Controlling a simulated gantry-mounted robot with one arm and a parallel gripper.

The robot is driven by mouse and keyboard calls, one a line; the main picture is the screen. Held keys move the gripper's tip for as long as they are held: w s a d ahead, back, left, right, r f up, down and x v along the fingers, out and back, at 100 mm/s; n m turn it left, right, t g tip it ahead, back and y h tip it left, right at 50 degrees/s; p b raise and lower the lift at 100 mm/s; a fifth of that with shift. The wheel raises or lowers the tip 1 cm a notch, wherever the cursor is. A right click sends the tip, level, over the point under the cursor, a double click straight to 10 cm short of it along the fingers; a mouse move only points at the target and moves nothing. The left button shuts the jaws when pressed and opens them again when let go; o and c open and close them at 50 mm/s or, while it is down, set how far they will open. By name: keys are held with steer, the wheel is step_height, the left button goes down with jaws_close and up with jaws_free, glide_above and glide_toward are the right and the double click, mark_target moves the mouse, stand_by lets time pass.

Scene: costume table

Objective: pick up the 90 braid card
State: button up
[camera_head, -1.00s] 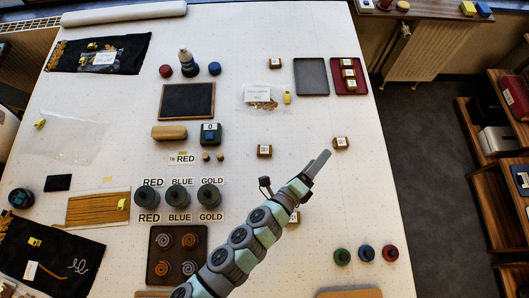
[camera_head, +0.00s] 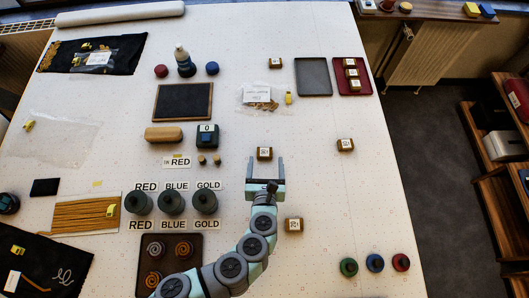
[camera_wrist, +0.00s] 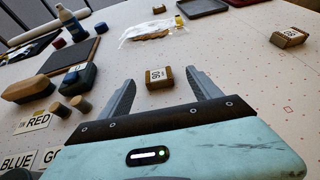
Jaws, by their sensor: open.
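A small brown card block with a white label (camera_head: 264,153) lies on the table just beyond my gripper. In the wrist view the same card (camera_wrist: 159,82) shows between and beyond the two fingers, and its label seems to read 90 turned on its side, though I cannot be sure. My gripper (camera_head: 265,166) is open and empty, with its fingers pointing to the far side and the card near the fingertips. In the wrist view my gripper (camera_wrist: 163,82) has its fingers wide apart. I see no contact with the card.
Similar labelled cards lie at the right (camera_head: 345,146), near my wrist (camera_head: 294,226) and farther back (camera_head: 275,63). A red tray (camera_head: 367,88) holds several more beside an empty grey tray (camera_head: 313,77). Dark spools (camera_head: 171,203) stand left of my arm. Table right of my gripper is mostly clear.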

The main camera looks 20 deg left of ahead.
mark_target(265, 150)
steer(key=shift+f+x, duration=0.15)
steer(key=shift+x, duration=1.25)
steer(key=shift+f+x, duration=0.2)
steer(key=shift+x, duration=1.2)
steer(key=shift+s+a, duration=0.1)
steer(key=shift+s, duration=0.15)
steer(key=c, duration=1.4)
